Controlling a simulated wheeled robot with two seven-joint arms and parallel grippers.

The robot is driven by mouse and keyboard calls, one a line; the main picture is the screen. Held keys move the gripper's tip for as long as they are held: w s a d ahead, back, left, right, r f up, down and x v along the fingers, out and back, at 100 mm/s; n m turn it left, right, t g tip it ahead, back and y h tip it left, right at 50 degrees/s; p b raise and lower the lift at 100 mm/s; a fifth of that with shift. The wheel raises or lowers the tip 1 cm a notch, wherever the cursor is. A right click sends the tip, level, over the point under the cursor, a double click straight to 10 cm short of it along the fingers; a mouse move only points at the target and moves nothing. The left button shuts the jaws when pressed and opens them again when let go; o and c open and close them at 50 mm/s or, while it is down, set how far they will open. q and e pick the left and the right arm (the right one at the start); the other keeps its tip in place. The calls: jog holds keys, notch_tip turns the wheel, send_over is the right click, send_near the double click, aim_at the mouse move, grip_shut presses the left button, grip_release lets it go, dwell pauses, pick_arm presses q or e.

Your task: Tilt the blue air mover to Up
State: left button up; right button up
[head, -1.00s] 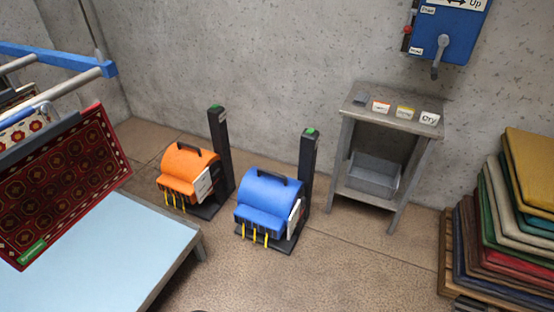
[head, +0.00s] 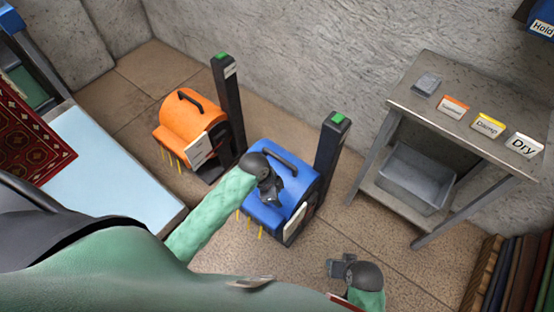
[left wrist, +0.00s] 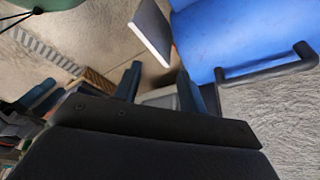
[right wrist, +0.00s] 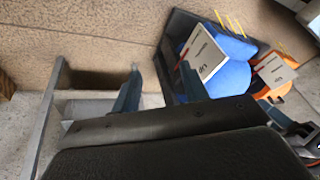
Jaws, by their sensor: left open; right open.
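The blue air mover (head: 297,187) stands on the floor with a black handle (head: 290,162) on top and a black post with a green top (head: 333,150) behind it. In the head view my left gripper (head: 271,193) is over the blue air mover and hides part of its top. In the left wrist view the blue housing (left wrist: 235,40) and handle (left wrist: 270,65) are close to the open fingers (left wrist: 157,88), with nothing between them. My right gripper (head: 338,268) is open and empty, to the right of the air mover. The right wrist view shows the blue air mover (right wrist: 232,75) and a white label (right wrist: 203,55) on its side.
An orange air mover (head: 190,125) stands left of the blue one. A grey table (head: 400,95) with Damp and Dry cards and a grey bin (head: 415,180) below is at the right. A light blue platform (head: 110,170) is at the left. Stacked rugs (head: 500,280) are at lower right.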

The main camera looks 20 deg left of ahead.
pick_arm(q)
jog(key=w+a+f+m+b, duration=0.1)
jog(key=w+a+m, duration=0.1)
jog(key=w, duration=0.3)
jog(key=w+a+f+m+b, duration=0.1)
jog(key=w+a+m+b, duration=0.15)
jog(key=w, duration=0.25)
jog(key=m+h+b, duration=0.1)
jog(key=m+b, duration=0.1)
jog(key=m, duration=0.3)
send_near(278, 157)
jog(key=f, duration=0.1)
jog(key=shift+n+g, duration=0.25)
jog(key=shift+g, duration=0.05)
jog(key=shift+w+x, duration=0.15)
jog(key=shift+x, duration=1.8)
jog(key=shift+w+x, duration=0.2)
jog(key=shift+x, duration=1.7)
pick_arm(e)
jog(key=w+a+f+t+y, duration=0.1)
jog(key=a+f, duration=0.4)
jog(key=f, duration=0.5)
jog(key=shift+w+f+t, duration=0.2)
jog(key=shift+f+t, duration=0.15)
jog(key=shift+t, duration=0.25)
pick_arm(q)
jog(key=shift+d, duration=0.2)
grip_shut()
